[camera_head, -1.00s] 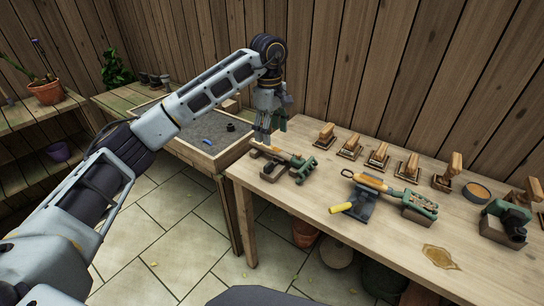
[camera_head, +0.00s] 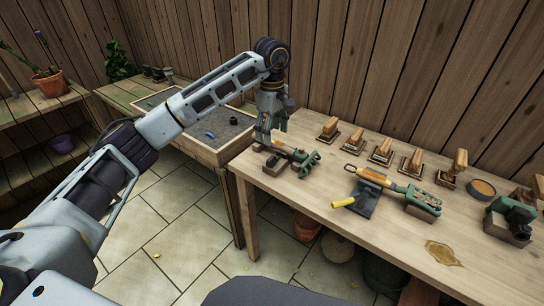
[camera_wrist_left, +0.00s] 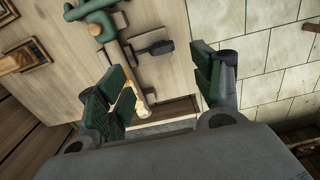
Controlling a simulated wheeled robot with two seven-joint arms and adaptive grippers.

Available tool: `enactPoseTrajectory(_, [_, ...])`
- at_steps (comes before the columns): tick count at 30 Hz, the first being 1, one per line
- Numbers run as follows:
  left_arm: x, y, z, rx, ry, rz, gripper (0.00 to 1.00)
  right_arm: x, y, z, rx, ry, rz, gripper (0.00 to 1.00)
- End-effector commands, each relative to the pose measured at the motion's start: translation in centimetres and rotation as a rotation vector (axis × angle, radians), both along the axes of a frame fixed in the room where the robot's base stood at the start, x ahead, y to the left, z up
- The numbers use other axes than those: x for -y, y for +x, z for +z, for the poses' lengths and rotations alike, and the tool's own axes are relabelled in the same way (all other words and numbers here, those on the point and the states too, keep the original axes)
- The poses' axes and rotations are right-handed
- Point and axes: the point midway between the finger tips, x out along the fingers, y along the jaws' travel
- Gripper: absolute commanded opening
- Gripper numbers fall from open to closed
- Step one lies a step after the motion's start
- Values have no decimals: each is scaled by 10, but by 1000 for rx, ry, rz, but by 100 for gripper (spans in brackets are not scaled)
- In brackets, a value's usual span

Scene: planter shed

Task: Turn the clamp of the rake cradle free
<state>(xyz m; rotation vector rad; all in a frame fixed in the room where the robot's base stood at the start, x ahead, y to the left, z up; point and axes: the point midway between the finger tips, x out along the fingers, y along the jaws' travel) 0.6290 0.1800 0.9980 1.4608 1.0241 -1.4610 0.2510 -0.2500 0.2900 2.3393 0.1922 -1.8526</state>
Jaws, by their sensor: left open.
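A hand rake with a green head (camera_head: 308,160) and wooden handle lies at the bench's left end; its head also shows in the left wrist view (camera_wrist_left: 95,22). A dark lever (camera_wrist_left: 152,48) sits beside its handle (camera_wrist_left: 137,103). I cannot tell for sure that this is the cradle's clamp. My left gripper (camera_head: 268,140) is above the handle end of this rake. In the left wrist view its fingers (camera_wrist_left: 165,85) are wide apart, with the handle end near the left finger and nothing held. My right gripper is not in view.
A second green-headed tool (camera_head: 422,201) lies mid-bench beside a dark plate with a yellow grip (camera_head: 343,203). Several wooden-handled blocks (camera_head: 381,152) line the back. A green and black device (camera_head: 508,222) stands at right. A gravel tray (camera_head: 208,152) is left of the bench (camera_head: 400,240).

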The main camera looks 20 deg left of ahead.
Motion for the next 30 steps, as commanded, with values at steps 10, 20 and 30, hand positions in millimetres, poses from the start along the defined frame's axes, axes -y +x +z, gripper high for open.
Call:
enactPoseTrajectory(10, [0, -1, -47, -2, 0, -1, 66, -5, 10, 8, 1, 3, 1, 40])
enactPoseTrajectory(20, [0, 0, -88, -1, 0, 0, 66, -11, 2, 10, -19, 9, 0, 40])
enactPoseTrajectory(30, [0, 0, -103, 1, 0, 0, 66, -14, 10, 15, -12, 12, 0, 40])
